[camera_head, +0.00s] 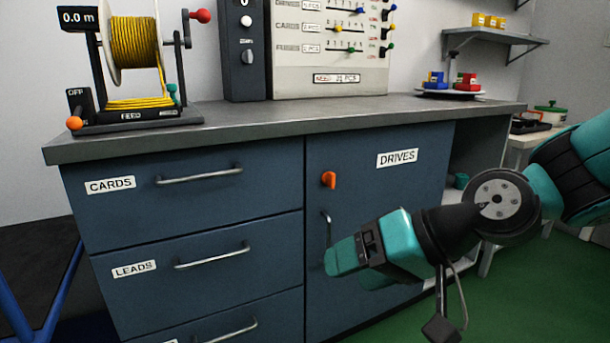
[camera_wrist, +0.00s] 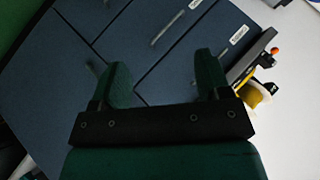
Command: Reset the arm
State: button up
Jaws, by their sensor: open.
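My gripper (camera_head: 350,262) hangs in front of the blue cabinet's DRIVES door (camera_head: 380,210), its teal fingers pointing left in the head view. In the wrist view the two green fingers of my gripper (camera_wrist: 160,82) stand well apart with nothing between them. Behind them lie the blue cabinet fronts. From the head view I cannot tell how far the fingers are from the door handle (camera_head: 326,228), which shows just above and behind them.
The cabinet has CARDS (camera_head: 215,192) and LEADS (camera_head: 215,268) drawers, both shut. An orange latch (camera_head: 328,180) is on the door. On the counter (camera_head: 290,113) stand a yellow cable reel (camera_head: 135,42) and a panel (camera_head: 330,50) with sliders. Green floor (camera_head: 520,290) is open at the right.

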jog(key=s+d+n+g+h, duration=0.4)
jog(key=s+d, duration=0.3)
jog(key=s, duration=0.5)
notch_tip(320, 180, up, 33)
jog(key=s+h+p, duration=0.1)
jog(key=p, duration=3.2)
jog(key=shift+d+h+p, duration=0.25)
jog(key=shift+h+p, duration=0.05)
jog(key=shift+p, duration=0.1)
